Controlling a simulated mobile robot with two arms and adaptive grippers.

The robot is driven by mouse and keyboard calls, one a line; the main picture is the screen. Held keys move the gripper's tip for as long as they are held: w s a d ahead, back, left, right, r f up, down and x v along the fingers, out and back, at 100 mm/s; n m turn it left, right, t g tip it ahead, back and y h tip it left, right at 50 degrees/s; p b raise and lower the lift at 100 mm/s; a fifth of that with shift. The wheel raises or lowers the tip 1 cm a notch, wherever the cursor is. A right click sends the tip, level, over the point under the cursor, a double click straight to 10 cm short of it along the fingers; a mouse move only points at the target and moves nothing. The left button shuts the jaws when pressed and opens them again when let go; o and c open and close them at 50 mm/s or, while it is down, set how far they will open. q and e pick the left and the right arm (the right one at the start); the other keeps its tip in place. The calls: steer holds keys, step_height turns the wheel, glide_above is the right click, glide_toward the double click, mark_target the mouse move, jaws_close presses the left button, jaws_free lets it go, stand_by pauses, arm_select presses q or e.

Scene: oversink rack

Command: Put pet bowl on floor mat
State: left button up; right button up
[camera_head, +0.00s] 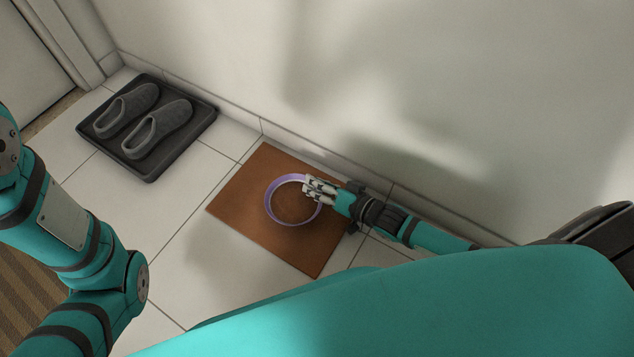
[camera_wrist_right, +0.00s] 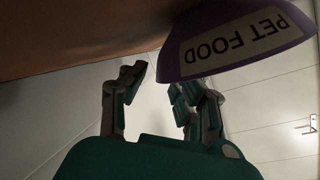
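The purple pet bowl (camera_head: 270,205) is on the brown floor mat (camera_head: 245,185), with its open top facing up in the head view. In the right wrist view the bowl (camera_wrist_right: 200,62) appears upside down and carries a "PET FOOD" label. My right gripper (camera_head: 312,189) is at the bowl's right rim. In the wrist view its fingers (camera_wrist_right: 165,95) are spread apart; one overlaps the bowl's rim and the other stands clear with a gap. Whether a finger touches the bowl is unclear. My left arm shows at the left, but its gripper is out of view.
A black tray (camera_head: 150,176) with two grey shoes (camera_head: 157,128) lies left of the mat against the wall (camera_head: 230,60). White floor tiles (camera_head: 165,220) between the tray and the mat are clear. A striped brown rug (camera_head: 25,300) shows at the lower left.

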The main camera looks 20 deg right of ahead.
steer(key=p+v, duration=0.6)
steer(key=v, duration=0.5)
steer(key=shift+r, duration=0.1)
steer(key=shift+s+d+p, duration=0.2)
steer(key=shift+s+p, duration=0.05)
steer(key=shift+p, duration=0.05)
